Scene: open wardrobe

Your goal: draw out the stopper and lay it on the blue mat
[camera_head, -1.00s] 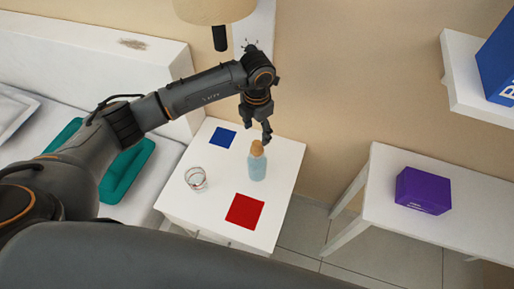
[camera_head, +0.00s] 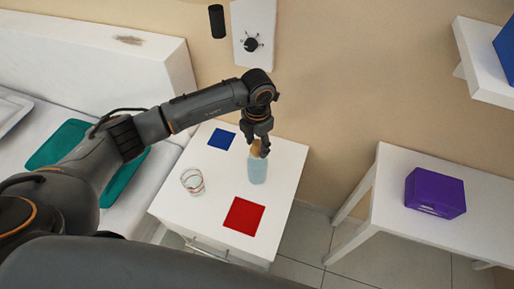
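A light-blue bottle (camera_head: 257,171) stands upright on the white nightstand. Its tan stopper (camera_head: 255,150) sits at the bottle's mouth, partly hidden by my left gripper. My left gripper (camera_head: 260,148) points down from above with its fingers around or beside the stopper; I cannot tell whether they are closed on it. The blue mat (camera_head: 221,139) lies flat and empty on the nightstand, behind and left of the bottle. My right gripper is not in view.
A red mat (camera_head: 243,216) lies in front of the bottle, and a clear glass (camera_head: 192,181) stands left of it. The white nightstand (camera_head: 216,206) is otherwise clear. A purple box (camera_head: 435,193) sits on a white table at right.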

